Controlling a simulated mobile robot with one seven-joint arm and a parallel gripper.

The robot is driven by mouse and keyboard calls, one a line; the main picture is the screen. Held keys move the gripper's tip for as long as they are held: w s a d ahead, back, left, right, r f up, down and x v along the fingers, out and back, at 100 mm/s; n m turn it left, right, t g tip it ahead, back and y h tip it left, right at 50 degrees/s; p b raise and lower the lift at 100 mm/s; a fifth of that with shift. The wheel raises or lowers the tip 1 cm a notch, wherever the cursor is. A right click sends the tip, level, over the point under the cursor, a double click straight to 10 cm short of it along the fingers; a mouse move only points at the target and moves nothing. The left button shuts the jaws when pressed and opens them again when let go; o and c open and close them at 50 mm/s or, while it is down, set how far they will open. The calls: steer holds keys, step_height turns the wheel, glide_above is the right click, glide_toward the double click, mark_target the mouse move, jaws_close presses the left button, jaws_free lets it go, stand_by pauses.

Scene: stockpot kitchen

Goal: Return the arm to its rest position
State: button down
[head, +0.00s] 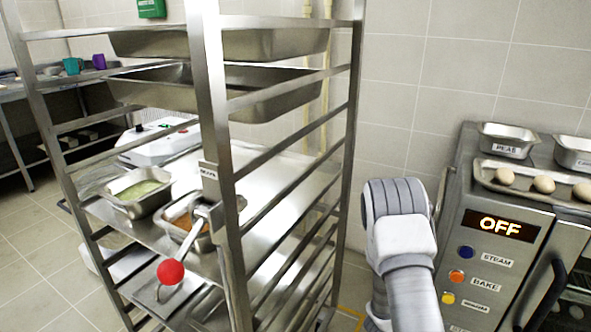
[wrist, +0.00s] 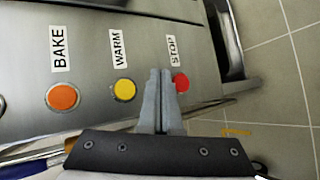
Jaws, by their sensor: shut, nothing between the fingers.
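My gripper (wrist: 158,72) shows in the wrist view with its two grey fingers together and nothing between them. Its fingertips are in front of the oven's control panel (wrist: 160,30), between the yellow WARM button (wrist: 124,90) and the red STOP button (wrist: 181,82). I cannot tell whether they touch the panel. In the head view my arm stands in front of the wall, left of the oven (head: 475,180), and its gripper is out of sight.
A metal rack (head: 215,130) with pans (head: 265,95) and a red-knobbed lever (head: 171,272) stands left of my arm. The oven's display (head: 501,227) reads OFF. A tray of dough balls (head: 483,180) lies on top. Floor (wrist: 285,75) is clear right of the panel.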

steer(key=s+a+r+m+g+y, duration=0.1)
steer(key=s+a+r+m+g, duration=0.2)
steer(key=r, duration=0.8)
steer(key=s+a+r+m+g+y, duration=0.15)
steer(key=s+r, duration=0.25)
steer(key=r, duration=0.7)
steer(key=s+a+r+t+y, duration=0.3)
steer(key=s+a+r+y, duration=0.25)
steer(key=a, duration=0.45)
steer(key=s+a+r+t+y, duration=0.35)
steer(key=s+a+r, duration=0.35)
steer(key=a, duration=0.4)
step_height(320, 180, up, 28)
steer(key=p, duration=2.7)
steer(key=shift+a+f, duration=0.2)
